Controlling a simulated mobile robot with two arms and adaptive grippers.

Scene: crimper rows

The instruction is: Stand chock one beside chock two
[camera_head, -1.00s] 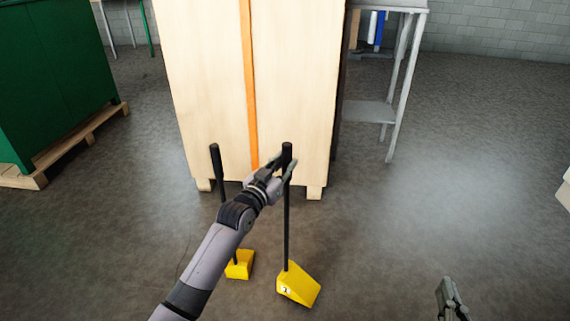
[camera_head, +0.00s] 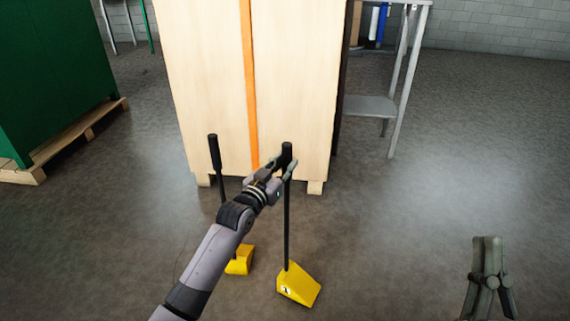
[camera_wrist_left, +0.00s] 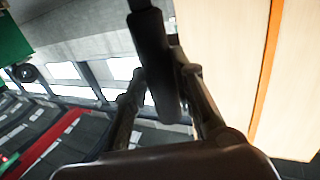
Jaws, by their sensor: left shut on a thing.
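Two yellow wedge chocks with tall black handles show in the head view. The nearer chock (camera_head: 298,286) has a small white label whose mark I cannot read for sure. My left gripper (camera_head: 282,168) is shut on its black handle near the top, and the handle stands about upright. The handle grip also fills the jaws in the left wrist view (camera_wrist_left: 158,65). The other chock (camera_head: 240,260) stands to the left and a little farther back, its handle partly hidden by my left arm. A gap separates the wedges. My right gripper (camera_head: 487,248) is at the lower right, away from both chocks.
A tall pale wooden crate (camera_head: 300,90) with an orange strap stands right behind the chocks. A green container (camera_head: 55,80) on a pallet is at the left, and a grey metal shelf (camera_head: 370,106) is behind right. The floor at right is clear.

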